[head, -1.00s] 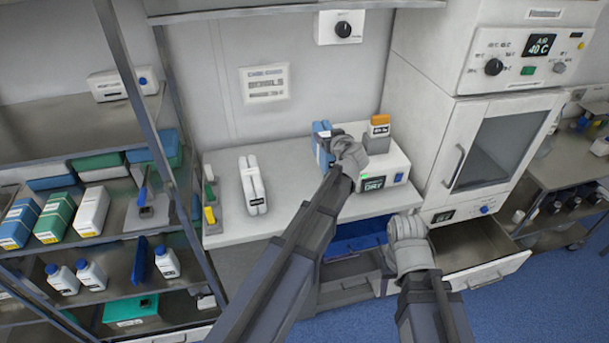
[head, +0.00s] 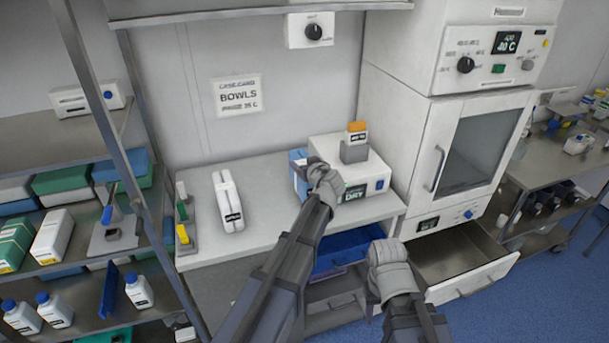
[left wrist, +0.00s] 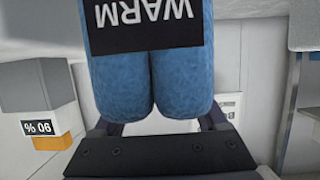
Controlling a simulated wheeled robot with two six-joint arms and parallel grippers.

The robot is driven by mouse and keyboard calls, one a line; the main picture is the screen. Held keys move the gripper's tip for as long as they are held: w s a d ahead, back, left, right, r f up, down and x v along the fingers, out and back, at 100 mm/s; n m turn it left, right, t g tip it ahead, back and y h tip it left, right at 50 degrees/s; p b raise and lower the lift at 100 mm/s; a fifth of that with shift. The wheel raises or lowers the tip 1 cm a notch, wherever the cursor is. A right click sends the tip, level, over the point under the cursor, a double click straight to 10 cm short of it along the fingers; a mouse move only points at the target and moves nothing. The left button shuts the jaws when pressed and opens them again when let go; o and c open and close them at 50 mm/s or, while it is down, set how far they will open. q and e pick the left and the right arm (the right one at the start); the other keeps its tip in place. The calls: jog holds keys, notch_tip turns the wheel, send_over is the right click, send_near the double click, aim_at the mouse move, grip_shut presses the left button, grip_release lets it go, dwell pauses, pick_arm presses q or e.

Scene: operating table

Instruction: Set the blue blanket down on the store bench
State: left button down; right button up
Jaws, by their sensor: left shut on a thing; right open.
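The blue blanket (head: 298,160) is a rolled bundle, mostly hidden behind my left gripper (head: 325,180) in the head view. In the left wrist view the blanket (left wrist: 180,75) fills the space beyond the jaws, with a black WARM label. My left gripper is shut on it, at the white bench (head: 268,175), left of the DRY box. I cannot tell whether the blanket touches the bench top. My right gripper (head: 388,265) is open, low in front of the bench, near the open drawer; I see nothing in it.
A white rolled bundle (head: 228,200) lies left on the bench, beside a small rack (head: 184,220). The white DRY box (head: 370,170) carries a grey and orange block (head: 355,142). A cabinet (head: 480,150) has its lower drawer (head: 460,255) open. Loaded shelves stand at left.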

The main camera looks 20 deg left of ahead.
pick_arm(q)
jog(key=shift+f+b, duration=0.95)
jog(key=shift+f, duration=0.45)
jog(key=shift+f, duration=0.15)
grip_release()
jog(key=shift+r, duration=0.2)
jog(key=p+v, duration=0.4)
jog(key=v, duration=0.8)
jog(key=shift+f, duration=0.1)
